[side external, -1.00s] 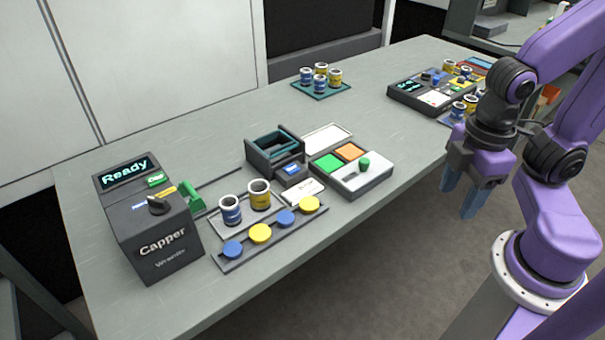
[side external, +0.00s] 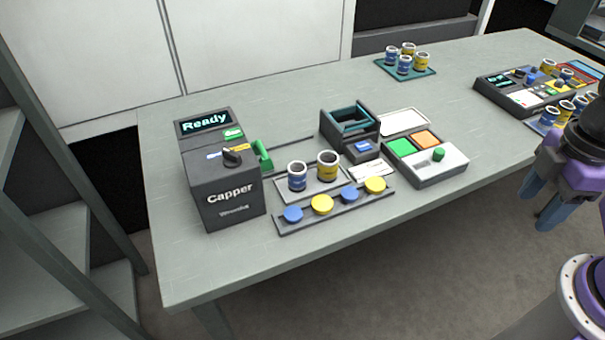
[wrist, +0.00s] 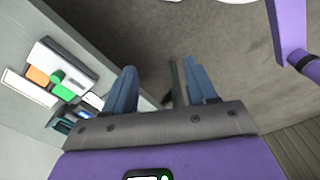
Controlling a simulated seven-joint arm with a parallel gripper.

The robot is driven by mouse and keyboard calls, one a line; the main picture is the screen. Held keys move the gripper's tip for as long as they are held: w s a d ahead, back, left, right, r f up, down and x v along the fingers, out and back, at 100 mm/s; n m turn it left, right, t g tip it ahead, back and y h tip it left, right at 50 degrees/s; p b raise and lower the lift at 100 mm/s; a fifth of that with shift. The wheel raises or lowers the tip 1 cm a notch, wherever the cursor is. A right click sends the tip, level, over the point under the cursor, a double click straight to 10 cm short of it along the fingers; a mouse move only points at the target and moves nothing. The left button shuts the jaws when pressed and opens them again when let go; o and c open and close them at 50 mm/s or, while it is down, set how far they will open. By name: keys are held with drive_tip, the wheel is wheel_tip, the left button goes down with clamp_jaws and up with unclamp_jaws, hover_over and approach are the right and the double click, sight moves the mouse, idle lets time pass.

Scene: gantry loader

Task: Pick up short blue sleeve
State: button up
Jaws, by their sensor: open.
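Several small cylinders with blue or yellow bands stand on the table. A blue-banded sleeve (side external: 297,177) stands upright on a small light plate beside a yellow-banded one (side external: 327,165). More blue ones stand on the teal mat at the back, one of them at its front (side external: 404,65), and others at the right (side external: 548,115). I cannot tell which blue sleeve is the short one. My gripper (side external: 539,207) is open and empty, off the table's front edge at the right, apart from every sleeve. In the wrist view its blue fingers (wrist: 160,68) are spread over the floor.
The dark Capper box (side external: 222,180) stands at the table's left end. A rack of blue and yellow caps (side external: 335,208) lies before the plate. A teal-lined holder (side external: 349,130) and a button panel (side external: 425,160) stand mid-table.

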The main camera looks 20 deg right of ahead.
idle(0.4)
drive_tip(key=shift+c, duration=0.6)
drive_tip(key=w+a+r, duration=0.3)
drive_tip(key=w+a, duration=1.2)
drive_tip(key=w, duration=0.2)
drive_tip(key=m, duration=0.2)
hover_over(298, 176)
drive_tip(key=w, duration=0.2)
wheel_tip(298, 176, down, 3)
drive_tip(key=f, duration=1.7)
drive_tip(key=shift+d, duration=0.35)
